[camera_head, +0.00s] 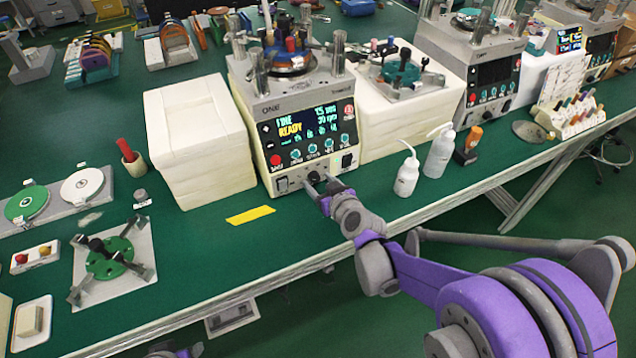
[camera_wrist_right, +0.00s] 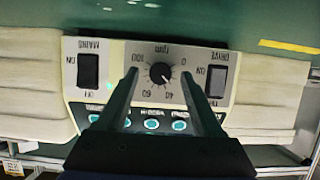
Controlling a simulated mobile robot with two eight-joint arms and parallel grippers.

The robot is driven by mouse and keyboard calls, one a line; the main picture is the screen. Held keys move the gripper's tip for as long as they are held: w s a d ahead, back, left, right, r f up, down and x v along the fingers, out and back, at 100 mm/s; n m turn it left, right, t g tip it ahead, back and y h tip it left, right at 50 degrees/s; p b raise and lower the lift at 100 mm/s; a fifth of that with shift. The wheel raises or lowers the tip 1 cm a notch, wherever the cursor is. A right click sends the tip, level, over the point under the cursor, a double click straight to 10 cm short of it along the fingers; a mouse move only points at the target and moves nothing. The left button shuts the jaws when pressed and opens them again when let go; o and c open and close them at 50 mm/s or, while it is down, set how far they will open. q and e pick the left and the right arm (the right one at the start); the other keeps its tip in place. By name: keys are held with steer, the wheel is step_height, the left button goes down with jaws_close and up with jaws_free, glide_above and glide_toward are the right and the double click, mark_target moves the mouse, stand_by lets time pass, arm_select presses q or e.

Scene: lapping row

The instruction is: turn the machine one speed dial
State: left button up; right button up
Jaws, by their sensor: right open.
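Machine one (camera_head: 262,110) is a grey box marked ONE with a lit screen reading READY and 30 rpm. Its black speed dial (camera_head: 315,177) sits low on the front panel. The right wrist view shows the panel upside down, with the dial (camera_wrist_right: 160,73) inside an rpm scale. Its white pointer lies between 0 and 40. My right gripper (camera_head: 319,186) is open at the panel. In the wrist view its fingertips (camera_wrist_right: 159,74) stand on either side of the dial, with gaps visible; contact is not seen. My left gripper is not in view.
A MAINS switch (camera_wrist_right: 88,70) and a DRIVE switch (camera_wrist_right: 217,80) flank the dial. White blocks (camera_head: 195,140) stand left of the machine. White bottles (camera_head: 407,175) stand to the right. A yellow strip (camera_head: 250,215) lies on the green bench near its front edge.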

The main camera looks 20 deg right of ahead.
steer(key=shift+w+f, duration=0.2)
steer(key=shift+w, duration=0.25)
steer(key=shift+c, duration=0.2)
jaws_close()
